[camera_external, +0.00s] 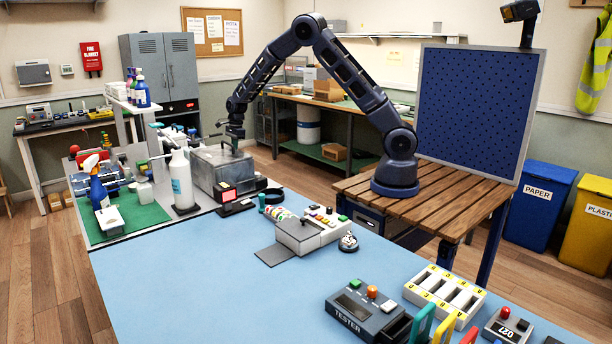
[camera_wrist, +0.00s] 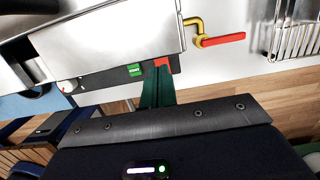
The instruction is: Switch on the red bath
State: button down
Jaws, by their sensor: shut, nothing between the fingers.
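A stainless steel bath (camera_external: 207,168) stands at the left end of the blue table. In the wrist view the metal bath (camera_wrist: 110,42) has a dark control strip with a green switch (camera_wrist: 134,70), a red part (camera_wrist: 161,62) and a round dial (camera_wrist: 67,87). A yellow tap with a red lever (camera_wrist: 222,40) sticks out beside it. My gripper (camera_wrist: 157,72) is shut and empty, its green fingertips close to the strip by the red part, which they partly hide. Contact cannot be told. In the external view my gripper (camera_external: 235,143) is over the bath.
A white bottle (camera_external: 181,180) stands left of the bath. A small red-screened unit (camera_external: 230,196) sits in front of it. A wire basket (camera_wrist: 292,40) is at the right in the wrist view. The middle of the blue table (camera_external: 205,262) is clear.

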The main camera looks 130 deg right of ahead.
jog(key=shift+w+f, duration=0.15)
jog(key=shift+f, duration=0.95)
jog(key=shift+w+f, duration=0.15)
jog(key=shift+f, duration=0.95)
jog(key=shift+w, duration=0.1)
jog(key=shift+f, duration=0.25)
jog(key=shift+s, duration=0.2)
jog(key=shift+s+r, duration=0.2)
jog(key=shift+s, duration=0.45)
jog(key=shift+r, duration=0.15)
notch_tip(320, 180, up, 14)
jog(key=s, duration=0.2)
jog(key=shift+f, duration=0.2)
